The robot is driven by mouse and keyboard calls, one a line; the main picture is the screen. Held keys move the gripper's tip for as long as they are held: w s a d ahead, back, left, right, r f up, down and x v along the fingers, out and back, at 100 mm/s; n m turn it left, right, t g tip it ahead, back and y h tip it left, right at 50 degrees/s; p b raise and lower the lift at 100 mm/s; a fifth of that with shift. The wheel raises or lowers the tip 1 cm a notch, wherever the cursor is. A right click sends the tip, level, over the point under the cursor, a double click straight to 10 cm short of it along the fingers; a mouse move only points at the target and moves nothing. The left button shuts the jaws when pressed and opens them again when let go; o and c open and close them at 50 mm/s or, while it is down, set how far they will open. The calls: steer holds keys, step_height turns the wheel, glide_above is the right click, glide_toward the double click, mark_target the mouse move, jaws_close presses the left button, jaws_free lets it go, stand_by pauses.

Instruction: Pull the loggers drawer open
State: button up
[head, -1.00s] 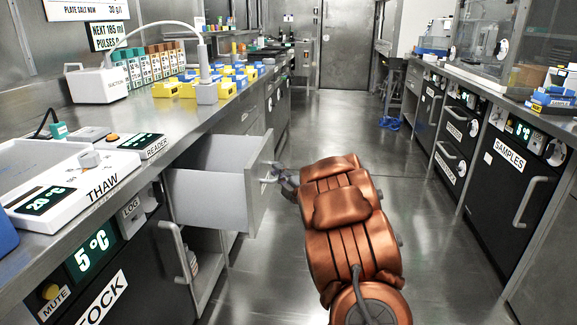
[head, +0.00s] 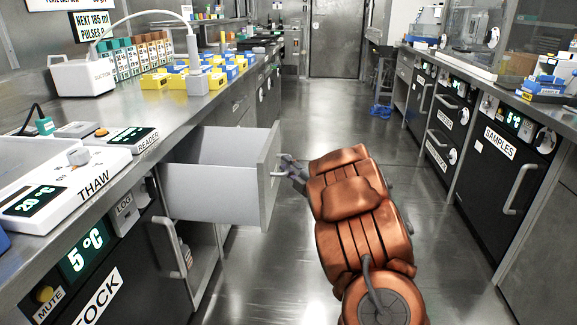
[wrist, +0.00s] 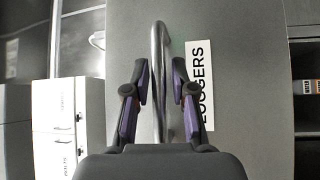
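The loggers drawer (head: 215,190) is a light grey box that stands well out from the left counter, its inside showing and looking empty. Its front panel (head: 268,178) faces the aisle. In the wrist view the front (wrist: 240,120) carries the label "LOGGERS" (wrist: 199,85) beside a vertical metal bar handle (wrist: 160,45). My gripper (head: 284,164) is at this handle. In the wrist view its two dark fingers with purple pads (wrist: 161,75) stand one on each side of the bar, with a visible gap to it on both sides.
Below the drawer is an open shelf bay, with a black 5 °C stock unit (head: 85,265) and its handle (head: 168,245) nearer. A counter with a samples unit (head: 505,150) lines the right. Floor (head: 325,110) between is clear, apart from a blue item (head: 381,110) farther back.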

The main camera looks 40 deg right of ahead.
steer(key=shift+o, duration=0.8)
steer(key=s+f, duration=0.1)
steer(key=s, duration=1.1)
steer(key=shift+d+f, duration=0.3)
steer(key=shift+d, duration=0.1)
